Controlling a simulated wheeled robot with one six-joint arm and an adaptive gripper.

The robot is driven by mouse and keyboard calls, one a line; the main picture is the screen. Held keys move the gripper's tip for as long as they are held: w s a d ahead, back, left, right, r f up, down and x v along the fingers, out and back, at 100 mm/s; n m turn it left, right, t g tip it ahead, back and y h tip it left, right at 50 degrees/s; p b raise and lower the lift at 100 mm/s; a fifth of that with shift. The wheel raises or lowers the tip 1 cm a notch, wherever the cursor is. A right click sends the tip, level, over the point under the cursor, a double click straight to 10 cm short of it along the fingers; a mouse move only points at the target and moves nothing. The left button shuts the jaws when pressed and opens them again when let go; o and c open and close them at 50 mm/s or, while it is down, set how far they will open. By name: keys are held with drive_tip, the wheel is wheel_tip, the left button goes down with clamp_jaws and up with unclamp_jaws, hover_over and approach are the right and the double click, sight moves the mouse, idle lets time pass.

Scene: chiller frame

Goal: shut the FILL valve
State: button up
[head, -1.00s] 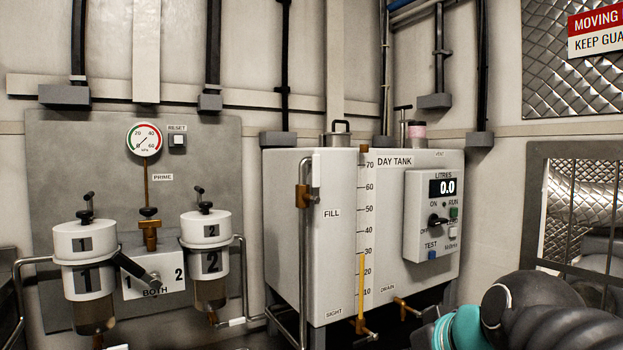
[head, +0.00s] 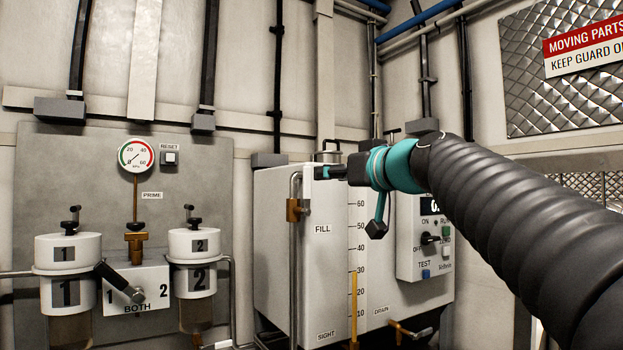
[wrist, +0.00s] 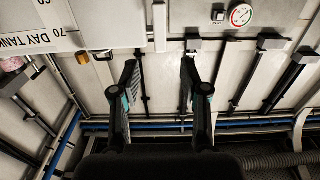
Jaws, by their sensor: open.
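The FILL valve has a brass body (head: 293,210) on the upright pipe at the front left edge of the day tank (head: 273,245). I cannot make out the valve clearly there.
A control box (head: 418,250) sits on the tank's right side, partly behind my arm. Two filter canisters (head: 66,253) and a pressure gauge (head: 136,155) are on the left panel. A sight tube (head: 354,305) and low brass taps (head: 402,330) project from the tank front.

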sight(308, 176)
drive_tip(key=p+x, duration=0.2)
drive_tip(key=x, duration=0.8)
drive_tip(key=shift+a, duration=0.1)
drive_tip(key=shift+c, duration=0.3)
clamp_jaws()
